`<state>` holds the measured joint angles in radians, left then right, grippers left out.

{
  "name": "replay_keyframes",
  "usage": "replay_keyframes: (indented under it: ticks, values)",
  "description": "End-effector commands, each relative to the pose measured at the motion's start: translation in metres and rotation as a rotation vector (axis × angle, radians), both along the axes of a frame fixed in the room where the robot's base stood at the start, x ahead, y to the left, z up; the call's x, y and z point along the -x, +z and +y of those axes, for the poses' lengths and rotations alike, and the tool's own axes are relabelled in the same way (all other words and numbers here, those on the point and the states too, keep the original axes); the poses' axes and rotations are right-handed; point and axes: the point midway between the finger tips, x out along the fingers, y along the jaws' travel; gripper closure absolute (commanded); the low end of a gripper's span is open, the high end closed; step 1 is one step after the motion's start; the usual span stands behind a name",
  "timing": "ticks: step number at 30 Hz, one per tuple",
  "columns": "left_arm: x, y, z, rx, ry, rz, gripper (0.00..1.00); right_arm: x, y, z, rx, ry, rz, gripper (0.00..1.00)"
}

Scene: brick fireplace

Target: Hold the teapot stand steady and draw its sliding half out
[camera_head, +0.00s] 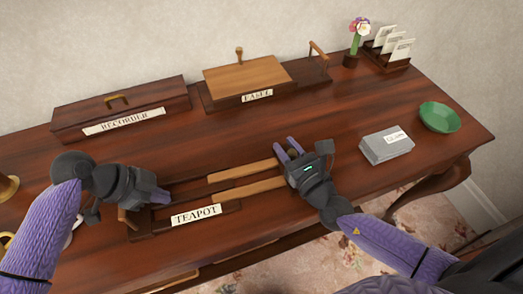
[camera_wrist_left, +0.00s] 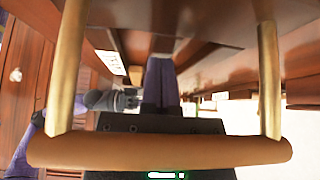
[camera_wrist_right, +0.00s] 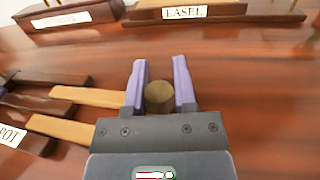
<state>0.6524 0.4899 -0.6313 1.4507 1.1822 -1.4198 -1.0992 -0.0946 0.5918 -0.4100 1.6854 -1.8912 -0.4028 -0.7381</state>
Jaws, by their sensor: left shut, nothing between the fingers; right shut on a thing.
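The teapot stand lies on the desk behind its TEAPOT label (camera_head: 196,214). Its dark base (camera_head: 153,228) is at the left, and its light sliding half (camera_head: 246,190), with two wooden rails, extends to the right. The rails also show in the right wrist view (camera_wrist_right: 88,96). My right gripper (camera_head: 288,148) is at the right end, its fingers closed around a round knob (camera_wrist_right: 159,97). My left gripper (camera_head: 160,196) is shut and empty at the base's left end. In the left wrist view a wooden bar handle on brass posts (camera_wrist_left: 160,151) crosses in front of it; contact is unclear.
Behind stand a RECORDER box (camera_head: 122,105) and an EASEL stand (camera_head: 245,78). A grey labelled block (camera_head: 386,148) and a green bowl (camera_head: 440,117) lie at the right. A flower (camera_head: 359,32) and a card rack (camera_head: 390,60) are at the back right. Desk between is clear.

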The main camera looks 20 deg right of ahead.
Motion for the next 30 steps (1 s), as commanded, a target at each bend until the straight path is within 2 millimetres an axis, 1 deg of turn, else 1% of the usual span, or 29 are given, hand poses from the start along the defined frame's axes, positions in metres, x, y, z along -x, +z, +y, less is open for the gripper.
replay_keyframes:
  ticks: [1,7,8,9,11,12,13,20,23,26,30]
  values:
    - [0.003,-0.006,0.002,-0.011,-0.002,0.014,1.00,0.000,-0.002,-0.002,0.001,-0.002,0.002,1.00]
    - [0.003,-0.006,0.002,-0.011,-0.003,0.014,1.00,0.000,-0.002,-0.001,0.000,-0.002,0.002,1.00]
    - [0.003,-0.006,0.002,-0.011,-0.003,0.014,1.00,0.000,-0.002,-0.001,0.000,-0.002,0.002,0.64]
    - [0.003,-0.006,0.002,-0.011,-0.003,0.014,1.00,0.000,-0.002,-0.001,0.000,-0.002,0.002,0.56]
    - [0.003,-0.006,0.002,-0.011,-0.003,0.014,1.00,0.000,-0.002,-0.001,0.000,-0.001,0.002,0.43]
    - [0.003,-0.006,0.002,-0.011,-0.003,0.014,1.00,0.000,-0.002,-0.001,0.000,-0.001,0.002,0.34]
    - [0.003,-0.006,0.002,-0.011,-0.003,0.014,1.00,0.000,-0.002,0.000,0.000,-0.001,0.002,0.30]
    - [0.003,-0.006,0.001,-0.010,-0.003,0.014,1.00,0.000,-0.002,0.000,-0.001,0.000,0.002,0.30]
    - [0.003,-0.006,0.001,-0.010,-0.003,0.014,1.00,0.008,-0.002,-0.001,0.001,0.000,0.004,0.30]
    - [0.003,-0.006,0.001,-0.010,-0.003,0.014,1.00,0.030,-0.003,-0.004,0.002,0.003,0.007,0.30]
    - [0.003,-0.006,0.001,-0.010,-0.003,0.014,1.00,0.071,-0.003,-0.010,0.002,0.003,0.008,0.30]
